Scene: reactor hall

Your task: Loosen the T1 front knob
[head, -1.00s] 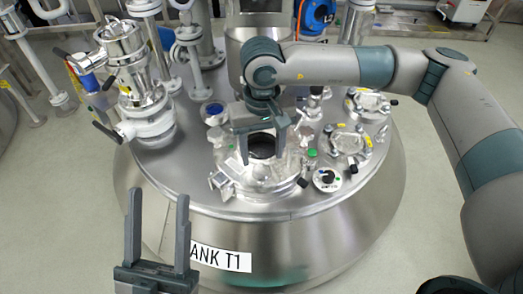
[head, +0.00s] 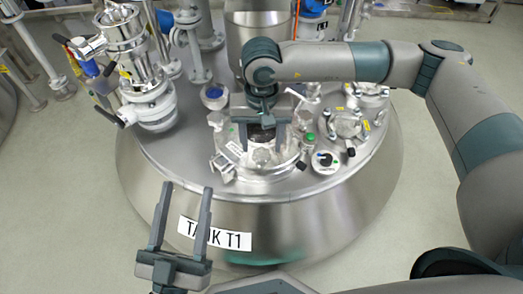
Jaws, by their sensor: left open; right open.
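Tank T1 (head: 300,225) is a large round steel vessel with its label (head: 215,236) on the front wall. A round hatch with several pale knobs sits on its top. The front knob (head: 262,158) is a pale, lobed knob at the hatch's near side. My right gripper (head: 262,148) is open and points down over the hatch, its fingers on either side of the dark glass centre, just behind the front knob. I cannot tell whether it touches anything. My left gripper (head: 187,190) is open and empty, fingers upward, in front of the tank wall.
A tall valve assembly (head: 145,80) stands on the tank's left side. A smaller clamped port (head: 347,124) and a round black-and-white dial (head: 324,161) lie right of the hatch. A green-capped fitting (head: 309,140) is close to my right gripper.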

